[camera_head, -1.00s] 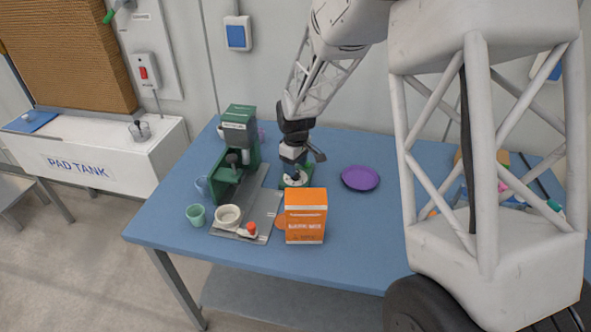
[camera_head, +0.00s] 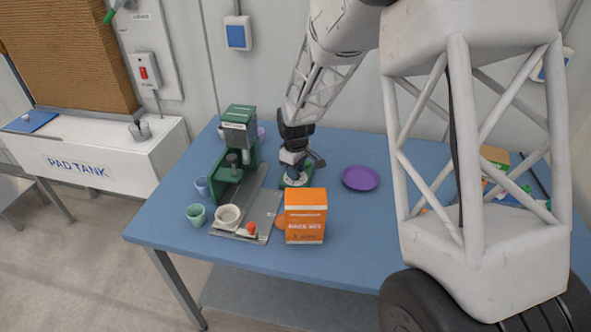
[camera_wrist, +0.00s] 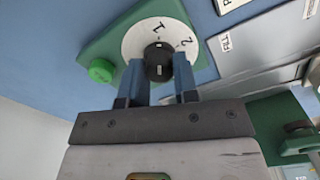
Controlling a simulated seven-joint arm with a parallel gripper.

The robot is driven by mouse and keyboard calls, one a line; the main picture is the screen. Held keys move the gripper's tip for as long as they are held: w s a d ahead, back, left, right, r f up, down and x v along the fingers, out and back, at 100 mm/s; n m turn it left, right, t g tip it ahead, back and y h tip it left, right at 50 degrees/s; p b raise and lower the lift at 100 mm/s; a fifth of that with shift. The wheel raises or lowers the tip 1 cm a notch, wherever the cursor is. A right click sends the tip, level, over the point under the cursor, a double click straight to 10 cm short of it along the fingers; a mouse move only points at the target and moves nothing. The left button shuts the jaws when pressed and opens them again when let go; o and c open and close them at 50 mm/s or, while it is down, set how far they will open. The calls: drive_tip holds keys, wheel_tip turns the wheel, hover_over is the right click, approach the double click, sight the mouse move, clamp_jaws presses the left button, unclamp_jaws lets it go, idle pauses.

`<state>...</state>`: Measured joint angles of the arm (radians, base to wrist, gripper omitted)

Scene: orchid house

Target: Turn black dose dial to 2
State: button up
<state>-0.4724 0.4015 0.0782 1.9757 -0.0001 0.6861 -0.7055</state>
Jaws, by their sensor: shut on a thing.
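The black dose dial (camera_wrist: 158,62) is a round knob on a white disc (camera_wrist: 133,42) printed with 1 and 2. The disc sits on a green unit (camera_wrist: 98,45) with a round green button (camera_wrist: 101,70). Small pale marks show on the dial, near the 1 side; I cannot tell its exact setting. My gripper (camera_wrist: 161,78) is shut on the dial, with a blue finger on each side of it. In the head view my gripper (camera_head: 293,170) is over the green unit (camera_head: 297,182), and hides the dial.
A green dosing machine (camera_head: 238,130) stands left of the unit on a grey tray (camera_head: 262,208). An orange box (camera_head: 305,216) stands close in front. A purple plate (camera_head: 360,178) lies to the right. A green cup (camera_head: 196,216) and a cream bowl (camera_head: 228,216) are at front left.

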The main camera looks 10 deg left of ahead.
drive_tip(key=shift+m, duration=0.5)
drive_tip(key=m, duration=1.1)
idle(0.4)
drive_tip(key=o, duration=0.9)
drive_tip(key=shift+r, duration=0.15)
drive_tip(key=shift+r, duration=3.8)
